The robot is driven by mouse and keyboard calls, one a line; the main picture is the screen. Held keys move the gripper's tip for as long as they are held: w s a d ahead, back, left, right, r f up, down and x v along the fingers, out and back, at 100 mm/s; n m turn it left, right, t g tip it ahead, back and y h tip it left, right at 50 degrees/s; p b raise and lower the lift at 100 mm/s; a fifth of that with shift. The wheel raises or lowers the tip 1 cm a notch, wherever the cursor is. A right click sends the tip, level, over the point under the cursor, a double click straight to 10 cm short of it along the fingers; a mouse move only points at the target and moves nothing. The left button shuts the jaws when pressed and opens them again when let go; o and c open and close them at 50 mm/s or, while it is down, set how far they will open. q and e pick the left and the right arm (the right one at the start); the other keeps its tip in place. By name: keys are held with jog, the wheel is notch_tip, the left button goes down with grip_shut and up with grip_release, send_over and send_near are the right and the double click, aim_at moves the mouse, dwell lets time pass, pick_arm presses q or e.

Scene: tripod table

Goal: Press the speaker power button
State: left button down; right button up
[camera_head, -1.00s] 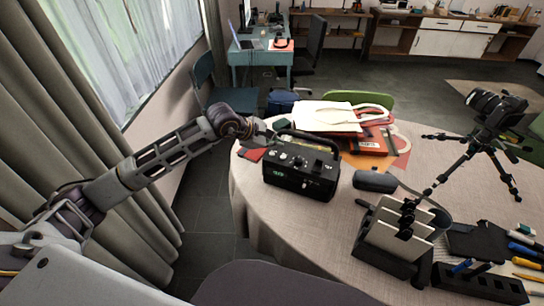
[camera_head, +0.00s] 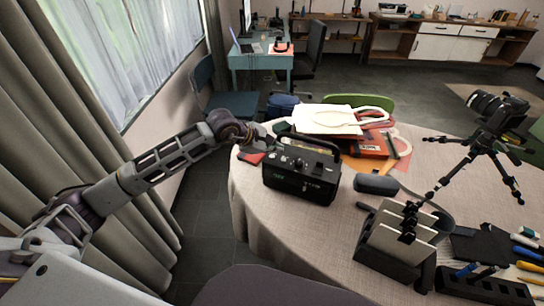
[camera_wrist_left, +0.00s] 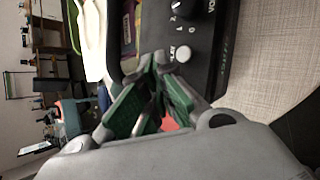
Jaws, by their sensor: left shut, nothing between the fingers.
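The black speaker (camera_head: 300,182), with a carry handle, knobs on top and a small green display on its front, stands on the near left part of the round table. My left gripper (camera_head: 268,139) is at its far left corner, by the top panel. In the left wrist view the shut green-padded fingers (camera_wrist_left: 152,88) are beside the speaker's top panel (camera_wrist_left: 215,62). A round white button (camera_wrist_left: 182,53) and a numbered black knob (camera_wrist_left: 183,8) lie just beyond the tips. I cannot tell whether the tips touch the speaker. My right gripper is out of view.
The cloth-covered table (camera_head: 335,240) also holds a white bag (camera_head: 330,120) on orange folders behind the speaker, a dark case (camera_head: 376,184), a card holder (camera_head: 400,240) and a camera tripod (camera_head: 480,150). A curtain (camera_head: 75,130) hangs at left.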

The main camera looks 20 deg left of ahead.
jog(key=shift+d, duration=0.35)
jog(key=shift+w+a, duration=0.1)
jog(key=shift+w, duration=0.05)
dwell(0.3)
pick_arm(q)
jog(key=shift+f, duration=0.1)
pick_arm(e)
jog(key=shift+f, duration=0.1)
pick_arm(q)
jog(key=shift+f+b, duration=0.35)
jog(key=shift+b, duration=0.25)
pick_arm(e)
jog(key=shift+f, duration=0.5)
pick_arm(q)
jog(key=shift+f+b, duration=0.4)
jog(key=shift+b, duration=0.1)
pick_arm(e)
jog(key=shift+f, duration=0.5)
pick_arm(q)
jog(key=shift+r, duration=0.2)
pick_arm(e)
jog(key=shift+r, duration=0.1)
pick_arm(q)
jog(key=shift+r, duration=0.65)
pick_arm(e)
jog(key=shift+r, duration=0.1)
pick_arm(q)
jog(key=shift+r, duration=0.1)
